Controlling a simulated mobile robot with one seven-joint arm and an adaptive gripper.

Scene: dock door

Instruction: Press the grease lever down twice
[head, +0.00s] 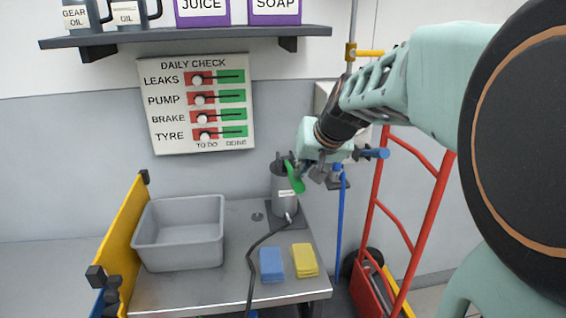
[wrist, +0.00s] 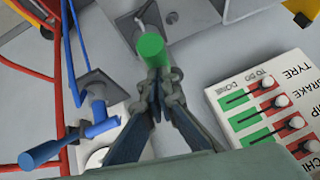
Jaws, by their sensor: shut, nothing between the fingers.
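The grease pump (head: 285,198) is a grey cylinder standing on the bench near its back right. Its lever has a green grip (head: 296,178), which shows end-on in the wrist view (wrist: 151,46). My gripper (head: 318,174) is shut and empty, close to the right of the green grip in the head view. In the wrist view its fingertips (wrist: 162,82) meet right at the near end of the grip. I cannot tell whether they touch it. A black hose (head: 254,262) runs from the pump's foot to the front.
A grey bin (head: 180,234), a blue block (head: 271,264) and a yellow block (head: 305,260) are on the bench. A blue handle (head: 375,153) sticks out right of my gripper. A red hand truck (head: 410,222) stands right. The daily check board (head: 197,104) has every knob on red.

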